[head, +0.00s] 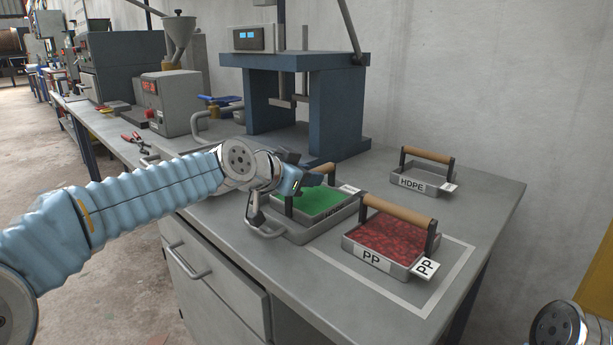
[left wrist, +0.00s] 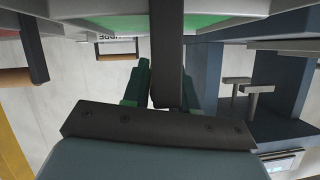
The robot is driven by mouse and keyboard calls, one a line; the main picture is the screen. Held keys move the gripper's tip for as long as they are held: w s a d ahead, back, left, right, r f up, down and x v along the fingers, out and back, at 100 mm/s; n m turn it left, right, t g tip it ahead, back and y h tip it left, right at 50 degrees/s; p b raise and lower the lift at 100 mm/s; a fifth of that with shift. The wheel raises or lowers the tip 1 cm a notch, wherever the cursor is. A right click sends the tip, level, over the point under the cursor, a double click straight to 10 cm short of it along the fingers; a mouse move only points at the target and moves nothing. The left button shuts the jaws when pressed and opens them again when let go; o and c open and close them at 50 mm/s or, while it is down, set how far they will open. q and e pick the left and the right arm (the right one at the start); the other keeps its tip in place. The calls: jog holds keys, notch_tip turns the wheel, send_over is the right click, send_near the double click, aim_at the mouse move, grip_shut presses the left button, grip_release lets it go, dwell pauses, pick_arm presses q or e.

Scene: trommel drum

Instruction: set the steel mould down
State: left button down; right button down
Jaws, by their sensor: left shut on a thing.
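My left gripper (head: 290,181) is shut on a dark upright post of the handled grey tray with a green filling (head: 321,202). In the left wrist view its green fingers (left wrist: 163,85) flank the dark post (left wrist: 166,45), with the green filling (left wrist: 210,22) behind. A grey metal body with a loop handle (head: 265,224) shows under or against this tray's near left side; it may be the steel mould. I cannot tell where tray and body part, nor whether the tray touches it.
A PP tray (head: 372,259) with red filling stands at the right, inside a pale outline (head: 437,296). An empty-looking HDPE tray (head: 424,182) stands behind. A blue press (head: 322,118) stands at the back. Bare bench (head: 490,200) lies at the right.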

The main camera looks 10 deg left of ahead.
pick_arm(q)
jog(key=c, duration=0.9)
grip_release()
jog(key=shift+s+r, duration=0.1)
jog(key=b+v, duration=0.2)
jog(key=v, duration=0.9)
jog(key=shift+s+a+r, duration=0.1)
jog(key=shift+s+a, duration=0.05)
jog(key=shift+s, duration=0.2)
